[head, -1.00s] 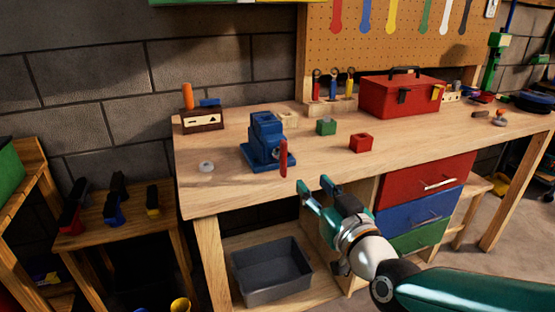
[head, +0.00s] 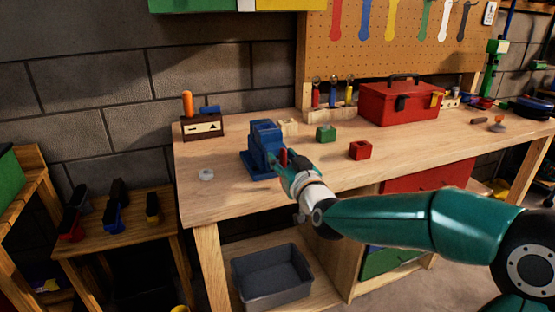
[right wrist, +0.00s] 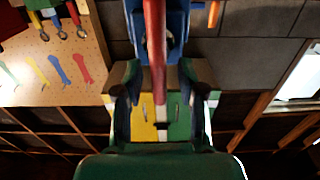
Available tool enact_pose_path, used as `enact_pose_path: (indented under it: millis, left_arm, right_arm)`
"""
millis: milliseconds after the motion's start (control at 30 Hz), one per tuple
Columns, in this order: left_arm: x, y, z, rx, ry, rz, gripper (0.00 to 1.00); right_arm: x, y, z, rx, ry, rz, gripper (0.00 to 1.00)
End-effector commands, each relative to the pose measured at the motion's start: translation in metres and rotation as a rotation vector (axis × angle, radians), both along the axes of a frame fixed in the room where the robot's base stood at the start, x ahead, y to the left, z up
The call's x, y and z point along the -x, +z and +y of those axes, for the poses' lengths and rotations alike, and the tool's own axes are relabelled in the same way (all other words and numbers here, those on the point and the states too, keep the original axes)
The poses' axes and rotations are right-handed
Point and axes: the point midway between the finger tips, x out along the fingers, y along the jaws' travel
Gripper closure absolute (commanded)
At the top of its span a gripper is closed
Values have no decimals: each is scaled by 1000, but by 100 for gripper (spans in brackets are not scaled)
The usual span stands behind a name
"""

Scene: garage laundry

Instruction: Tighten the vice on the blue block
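The blue vice (head: 257,160) stands on the workbench near its left front edge. A blue shape (head: 265,128) rises at its top; I cannot clearly tell the block from the jaws there. The vice's red handle (head: 284,157) is at its front right side. My right gripper (head: 288,167) is at the handle and partly covers it. In the right wrist view, the red handle (right wrist: 155,45) runs between the two open fingers of my right gripper (right wrist: 160,100), with gaps on both sides. Blue vice parts (right wrist: 176,22) show behind it. My left gripper is out of view.
A red block (head: 360,150), a green block (head: 326,133) and a red toolbox (head: 400,104) are on the bench (head: 215,200) to the right. A small pale round item (head: 206,175) lies left of the vice. A grey bin (head: 270,275) sits on the shelf below.

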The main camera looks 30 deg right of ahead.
Motion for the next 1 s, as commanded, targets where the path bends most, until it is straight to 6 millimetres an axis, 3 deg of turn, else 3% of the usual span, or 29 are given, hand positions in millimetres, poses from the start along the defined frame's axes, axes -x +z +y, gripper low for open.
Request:
enact_pose_path:
  millis: [333, 567, 700, 733, 1000]
  left_arm:
    - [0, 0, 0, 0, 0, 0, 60]
    - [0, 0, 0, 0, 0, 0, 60]
    - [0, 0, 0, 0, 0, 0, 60]
    - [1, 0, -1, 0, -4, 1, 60]
    - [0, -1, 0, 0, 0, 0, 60]
  right_arm:
    - [-4, 0, -1, 0, 1, 0, 60]
    - [-4, 0, 0, 0, 1, 1, 99]
    - [-4, 0, 0, 0, 2, 1, 100]
    - [-4, 0, 19, -2, 9, 1, 100]
    - [-5, -2, 3, -4, 8, 3, 100]
